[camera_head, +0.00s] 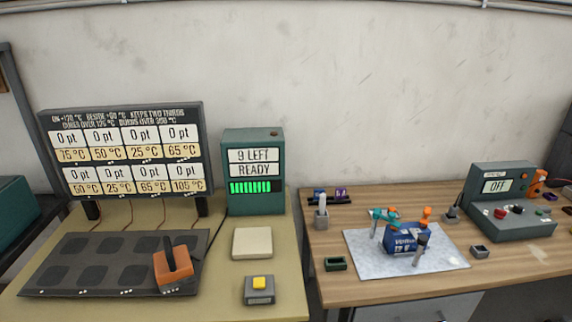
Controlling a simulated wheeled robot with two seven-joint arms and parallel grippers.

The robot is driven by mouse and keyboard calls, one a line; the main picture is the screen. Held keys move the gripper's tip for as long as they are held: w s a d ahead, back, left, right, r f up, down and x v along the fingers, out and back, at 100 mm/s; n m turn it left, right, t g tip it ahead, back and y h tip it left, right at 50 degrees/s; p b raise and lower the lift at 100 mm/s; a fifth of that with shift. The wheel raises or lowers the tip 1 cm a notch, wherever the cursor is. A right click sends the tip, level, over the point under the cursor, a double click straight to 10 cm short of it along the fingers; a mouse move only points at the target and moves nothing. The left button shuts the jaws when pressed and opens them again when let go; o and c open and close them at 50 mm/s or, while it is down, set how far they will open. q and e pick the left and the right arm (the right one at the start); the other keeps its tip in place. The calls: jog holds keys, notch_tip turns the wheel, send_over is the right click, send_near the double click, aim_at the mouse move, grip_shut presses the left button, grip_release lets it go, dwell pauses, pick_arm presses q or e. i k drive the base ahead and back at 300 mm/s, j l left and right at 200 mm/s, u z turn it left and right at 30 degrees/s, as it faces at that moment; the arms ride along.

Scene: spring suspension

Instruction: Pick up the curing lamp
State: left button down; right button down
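I cannot tell for sure which item is the curing lamp; no label naming it is readable. An orange block with a dark upright handle (174,267) stands on the right end of the dark mat. On the wooden table, a blue block with white lettering (403,238) sits on a pale grey mat (365,262). A teal tool with an orange-red part (381,215) and a dark-tipped grey tool (420,246) are close to the blue block. A small orange item (537,183) is at the right side of the green control box. Neither of my grippers is in view.
A display board (123,150) stands behind the dark mat (100,277). A green box (253,172) reads "9 LEFT READY". A beige pad (252,243) and yellow-button box (259,290) are in front. The control box (508,205) reads "OFF". A gap separates the tables.

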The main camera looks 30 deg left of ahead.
aim_at(173, 267)
jog(key=u, duration=1.65)
jog(key=i+j, duration=0.1)
jog(key=i, duration=1.1)
